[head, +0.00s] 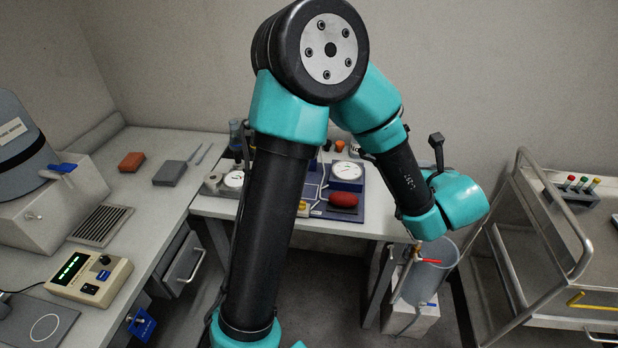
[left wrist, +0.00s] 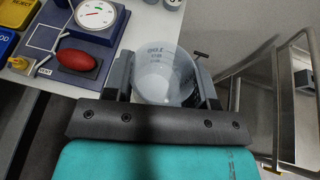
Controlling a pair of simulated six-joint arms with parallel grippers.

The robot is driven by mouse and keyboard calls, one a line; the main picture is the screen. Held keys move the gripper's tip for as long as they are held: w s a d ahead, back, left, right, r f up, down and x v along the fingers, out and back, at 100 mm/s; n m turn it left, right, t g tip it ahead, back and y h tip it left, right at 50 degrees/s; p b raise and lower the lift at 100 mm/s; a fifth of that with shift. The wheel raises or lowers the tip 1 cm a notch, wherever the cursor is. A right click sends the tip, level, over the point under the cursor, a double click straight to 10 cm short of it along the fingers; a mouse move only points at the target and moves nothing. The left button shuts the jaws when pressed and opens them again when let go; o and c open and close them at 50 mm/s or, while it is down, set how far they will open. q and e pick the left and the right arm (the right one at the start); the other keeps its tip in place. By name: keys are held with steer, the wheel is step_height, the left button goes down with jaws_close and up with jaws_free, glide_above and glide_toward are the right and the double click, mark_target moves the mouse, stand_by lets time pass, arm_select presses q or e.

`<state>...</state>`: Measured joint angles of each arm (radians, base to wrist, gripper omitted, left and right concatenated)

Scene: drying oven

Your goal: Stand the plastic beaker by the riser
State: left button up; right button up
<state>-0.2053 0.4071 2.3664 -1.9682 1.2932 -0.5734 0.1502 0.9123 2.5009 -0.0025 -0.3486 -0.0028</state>
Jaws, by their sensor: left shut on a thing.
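The plastic beaker (head: 437,278) is a clear, graduated cup. In the head view it hangs below my left wrist, right of the table's front corner. In the left wrist view the beaker (left wrist: 165,72) sits between the two fingers of my left gripper (left wrist: 164,84), which is shut on it, and I look down into its mouth. In the head view the wrist hides the fingers. I cannot tell for certain which thing is the riser. My right gripper is not in view.
A blue panel with a gauge (head: 346,172) and a red bulb (head: 343,200) stands on the back table (head: 218,207). A white box (head: 412,318) sits low behind the beaker. A metal trolley (head: 560,265) stands at the right. A beige instrument (head: 88,277) is on the left bench.

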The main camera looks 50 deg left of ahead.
arm_select(q)
steer(key=s+a+f+n+g+y, duration=0.3)
steer(key=s+f+n+g, duration=0.4)
steer(key=s+f, duration=0.3)
step_height(320, 180, down, 2)
steer(key=shift+a+f+g, duration=0.25)
steer(key=shift+a+g, duration=0.15)
steer(key=shift+a, duration=0.3)
glide_above(376, 202)
steer(key=shift+f, duration=0.75)
steer(key=shift+f, duration=1.75)
steer(key=shift+f, duration=0.1)
